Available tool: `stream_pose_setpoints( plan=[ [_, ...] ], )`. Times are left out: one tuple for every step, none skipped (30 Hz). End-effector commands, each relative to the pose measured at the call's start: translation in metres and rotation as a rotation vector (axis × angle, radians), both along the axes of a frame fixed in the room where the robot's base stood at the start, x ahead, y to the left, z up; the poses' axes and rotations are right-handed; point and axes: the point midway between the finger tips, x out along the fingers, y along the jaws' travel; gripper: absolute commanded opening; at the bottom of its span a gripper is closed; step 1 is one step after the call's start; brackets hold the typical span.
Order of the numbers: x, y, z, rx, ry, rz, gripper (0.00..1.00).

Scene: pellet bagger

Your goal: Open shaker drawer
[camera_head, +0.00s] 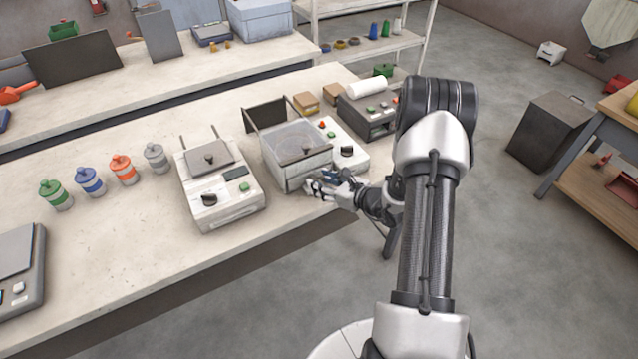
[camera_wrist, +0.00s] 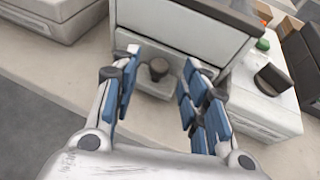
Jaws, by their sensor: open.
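The shaker (camera_head: 292,152) is a pale box with a clear top and a dark raised flap at its back, standing at the bench's front edge. In the wrist view its lower front holds the drawer (camera_wrist: 150,48), which has a dark round knob (camera_wrist: 158,68). The drawer looks shut or nearly so. My gripper (camera_head: 318,186) is at the shaker's front, low down. Its blue-padded fingers are open, one on each side of the knob, with visible gaps. I cannot tell how far the fingertips reach past the knob.
A white control box (camera_head: 340,146) with buttons stands right of the shaker, and a dark grey machine (camera_head: 368,112) is beyond it. A scale-like device (camera_head: 218,190) stands to the left. Several lidded canisters stand farther left. The floor before the bench is clear.

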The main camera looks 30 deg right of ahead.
Motion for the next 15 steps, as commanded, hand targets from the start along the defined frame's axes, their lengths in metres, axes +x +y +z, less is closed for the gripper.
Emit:
stream_pose_setpoints(
  plan=[
    [0.006, 0.002, -0.004, -0.001, 0.000, 0.002, 0.41],
    [0.008, 0.003, -0.005, -0.001, 0.000, 0.001, 0.41],
    [0.011, 0.004, -0.006, -0.001, 0.001, 0.001, 0.41],
    [0.013, 0.004, -0.007, 0.000, 0.001, 0.000, 0.41],
    [0.014, 0.005, -0.007, 0.001, 0.001, 0.000, 0.41],
    [0.016, 0.005, -0.008, 0.001, 0.001, 0.000, 0.41],
    [0.017, 0.005, -0.008, 0.001, 0.001, 0.000, 0.41],
    [0.017, 0.005, -0.008, 0.001, 0.001, 0.000, 0.41],
    [0.018, 0.005, -0.008, 0.001, 0.001, 0.000, 0.41],
    [0.018, 0.005, -0.008, 0.000, 0.001, -0.001, 0.41],
    [0.018, 0.005, -0.008, 0.000, 0.001, -0.001, 0.41],
    [0.018, 0.005, -0.008, 0.000, 0.001, -0.001, 0.41],
    [0.018, 0.005, -0.008, 0.000, 0.001, -0.001, 0.41],
    [0.018, 0.005, -0.008, 0.000, 0.001, -0.001, 0.41],
    [0.018, 0.005, -0.008, 0.000, 0.001, -0.001, 0.41]
  ],
)
